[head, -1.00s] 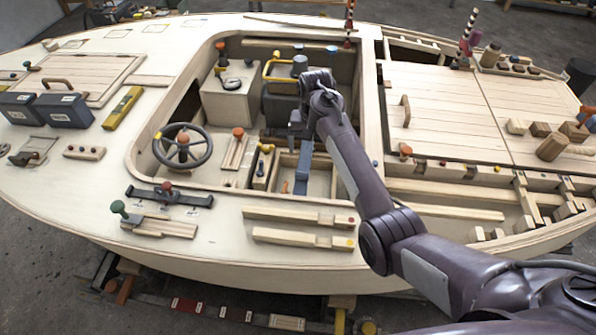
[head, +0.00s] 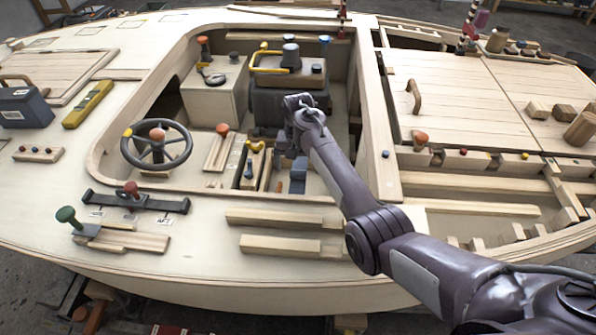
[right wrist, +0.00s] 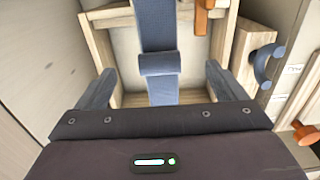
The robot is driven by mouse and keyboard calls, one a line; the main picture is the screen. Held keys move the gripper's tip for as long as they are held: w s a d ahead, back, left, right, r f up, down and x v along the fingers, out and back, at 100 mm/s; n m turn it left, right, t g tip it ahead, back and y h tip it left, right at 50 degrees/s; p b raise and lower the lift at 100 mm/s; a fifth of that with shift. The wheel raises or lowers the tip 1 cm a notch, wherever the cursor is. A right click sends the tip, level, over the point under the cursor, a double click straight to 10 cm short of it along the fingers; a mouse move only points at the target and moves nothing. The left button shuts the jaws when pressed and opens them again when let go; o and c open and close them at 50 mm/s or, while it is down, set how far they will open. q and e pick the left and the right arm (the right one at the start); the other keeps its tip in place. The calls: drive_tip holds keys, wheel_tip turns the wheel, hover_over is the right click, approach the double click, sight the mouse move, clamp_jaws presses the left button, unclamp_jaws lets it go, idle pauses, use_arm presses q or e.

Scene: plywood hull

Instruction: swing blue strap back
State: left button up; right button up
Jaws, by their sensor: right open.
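The blue strap (right wrist: 158,28) runs down the middle of the right wrist view, across a light wooden open-topped box (right wrist: 218,35), with a thicker band or fold (right wrist: 160,65) partway along it. In the head view a short piece of the strap (head: 298,173) shows in the cockpit, partly hidden by my arm. My right gripper (right wrist: 160,84) is open, with one finger on each side of the strap and clear gaps to both. In the head view the right gripper (head: 286,146) is above the strap's far part. My left gripper is not in view.
An orange-topped piece (right wrist: 203,15) and a blue handle (right wrist: 265,63) are right of the strap in the wrist view. A steering wheel (head: 157,145) stands left in the cockpit. A dark seat box with a yellow rail (head: 268,62) is behind the gripper. The cockpit rim (head: 376,130) is at right.

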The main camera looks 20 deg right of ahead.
drive_tip(key=shift+f, duration=1.25)
drive_tip(key=c, duration=1.4)
drive_tip(key=shift+r, duration=0.1)
